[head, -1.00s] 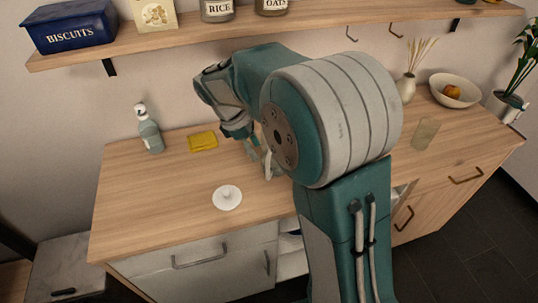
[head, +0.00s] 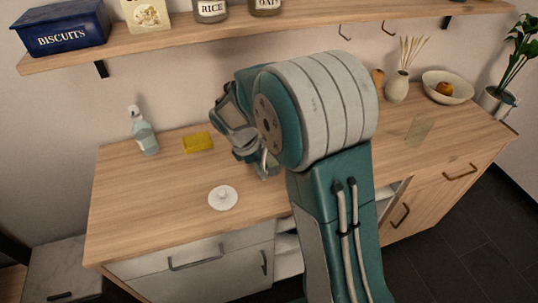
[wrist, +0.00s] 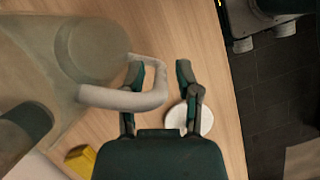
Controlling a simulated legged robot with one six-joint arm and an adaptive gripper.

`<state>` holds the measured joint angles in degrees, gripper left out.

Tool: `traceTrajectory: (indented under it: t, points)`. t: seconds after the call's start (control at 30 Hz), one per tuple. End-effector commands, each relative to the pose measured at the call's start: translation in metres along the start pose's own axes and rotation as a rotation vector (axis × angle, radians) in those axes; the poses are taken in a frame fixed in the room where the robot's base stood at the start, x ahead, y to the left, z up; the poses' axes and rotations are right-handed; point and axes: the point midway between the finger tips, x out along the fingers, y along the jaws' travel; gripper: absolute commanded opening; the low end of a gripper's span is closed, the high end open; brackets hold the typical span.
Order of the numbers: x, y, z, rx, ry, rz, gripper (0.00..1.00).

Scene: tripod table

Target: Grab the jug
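The jug (wrist: 90,55) fills the left of the wrist view, a grey-beige body with a pale looped handle (wrist: 125,99) pointing right. My gripper (wrist: 160,76) is open at the handle. The left finger overlaps the handle's loop and the right finger is outside its outer bar, with a gap on that side. I cannot tell whether the left finger touches it. In the head view my gripper (head: 265,165) is low over the counter, partly hidden by my arm. The jug's body is hidden there behind my arm.
The shelf (head: 180,40) overhangs behind. The counter's left part is mostly clear.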

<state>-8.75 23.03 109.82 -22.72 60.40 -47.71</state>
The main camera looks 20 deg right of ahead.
Motion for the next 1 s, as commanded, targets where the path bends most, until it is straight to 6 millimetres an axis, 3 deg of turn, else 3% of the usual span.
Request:
traceTrajectory:
  t: [0.6, 1.0]
  points:
    - [-0.003, 0.001, 0.001, 0.001, 0.001, 0.001, 0.00]
    - [-0.032, 0.000, 0.013, 0.001, 0.002, 0.005, 0.00]
